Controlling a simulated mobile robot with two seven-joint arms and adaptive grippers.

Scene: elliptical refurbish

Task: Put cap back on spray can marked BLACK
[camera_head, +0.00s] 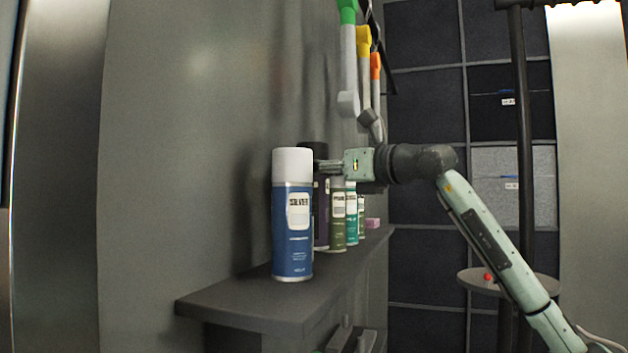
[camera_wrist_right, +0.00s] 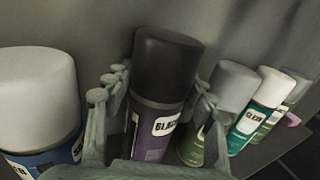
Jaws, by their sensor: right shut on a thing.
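A dark purple spray can (camera_wrist_right: 155,125) stands on the shelf, its label only partly readable. A black cap (camera_wrist_right: 166,65) sits on its top; I cannot tell whether it is fully seated. In the head view the can (camera_head: 320,212) and cap (camera_head: 319,150) are partly hidden behind a blue can. My right gripper (camera_wrist_right: 156,90) has a finger on each side, around the lower cap and upper can, and is shut on the cap; the exact contact is unclear. The gripper also shows in the head view (camera_head: 323,166), reaching in from the right. My left gripper is out of view.
A blue can marked SILVER (camera_head: 292,232) with a white cap stands nearest on the dark shelf (camera_head: 262,305). Green and teal cans (camera_head: 351,215) and a pink block (camera_head: 372,223) stand beyond. The wall is close behind. Tools hang above; a round stand (camera_head: 505,284) is at right.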

